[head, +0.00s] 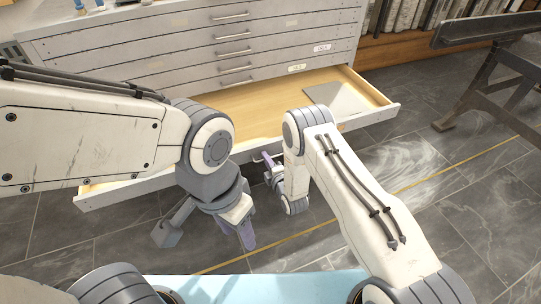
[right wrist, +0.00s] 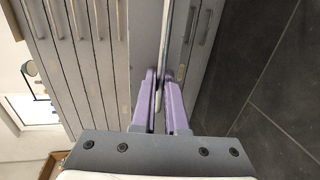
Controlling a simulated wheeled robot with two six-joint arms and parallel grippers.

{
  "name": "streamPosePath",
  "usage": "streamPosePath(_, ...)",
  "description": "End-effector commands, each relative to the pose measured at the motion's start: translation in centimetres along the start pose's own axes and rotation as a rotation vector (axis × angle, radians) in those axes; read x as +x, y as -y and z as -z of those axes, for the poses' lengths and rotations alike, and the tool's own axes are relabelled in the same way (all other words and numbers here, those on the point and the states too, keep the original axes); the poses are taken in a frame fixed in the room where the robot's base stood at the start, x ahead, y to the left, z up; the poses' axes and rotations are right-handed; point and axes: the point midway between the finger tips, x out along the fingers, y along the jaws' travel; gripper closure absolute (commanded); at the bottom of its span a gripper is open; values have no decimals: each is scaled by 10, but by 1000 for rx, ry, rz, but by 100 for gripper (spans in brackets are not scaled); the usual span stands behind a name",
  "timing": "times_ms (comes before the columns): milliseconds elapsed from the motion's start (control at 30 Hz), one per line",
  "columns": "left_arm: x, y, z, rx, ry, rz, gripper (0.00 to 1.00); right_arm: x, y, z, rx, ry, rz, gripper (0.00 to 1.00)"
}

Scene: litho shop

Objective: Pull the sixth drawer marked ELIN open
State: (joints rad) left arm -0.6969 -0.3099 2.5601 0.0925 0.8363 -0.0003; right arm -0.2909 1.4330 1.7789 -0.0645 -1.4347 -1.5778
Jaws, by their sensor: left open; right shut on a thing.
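A light grey flat-file cabinet (head: 130,55) stands at the back, with several shut drawers above one drawer pulled well out. My right gripper (head: 268,167) is at the middle of that drawer's front. In the right wrist view, its purple fingers (right wrist: 164,88) are closed on a thin pale bar handle (right wrist: 165,50). My left gripper (head: 246,237) is open and empty, pointing down in front of the drawer; my left arm hides part of the drawer front.
A grey sheet (head: 338,98) lies in the open drawer's right part. A dark metal stand (head: 492,75) is at the right, and a bookshelf (head: 405,35) is behind. The dark tiled floor (head: 455,185) between is clear. A pale blue surface (head: 260,287) is at the bottom.

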Motion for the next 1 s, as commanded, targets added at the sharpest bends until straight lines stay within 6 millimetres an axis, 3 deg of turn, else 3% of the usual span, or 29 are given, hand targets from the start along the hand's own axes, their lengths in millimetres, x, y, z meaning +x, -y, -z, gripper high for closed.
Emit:
streamPosePath(233,0,0,0,0,0,0,50,-1,1,-3,2,8,3,100)
streamPosePath(267,0,0,0,0,0,0,50,-1,1,-3,2,8,3,78)
streamPosePath(633,-2,0,0,0,0,0,50,-4,0,-2,1,3,2,77)
streamPosePath(767,-10,-1,1,0,0,0,50,-20,-1,-2,1,4,5,77)
streamPosePath(1000,-29,-2,2,0,0,0,50,-69,-1,-2,2,6,8,77)
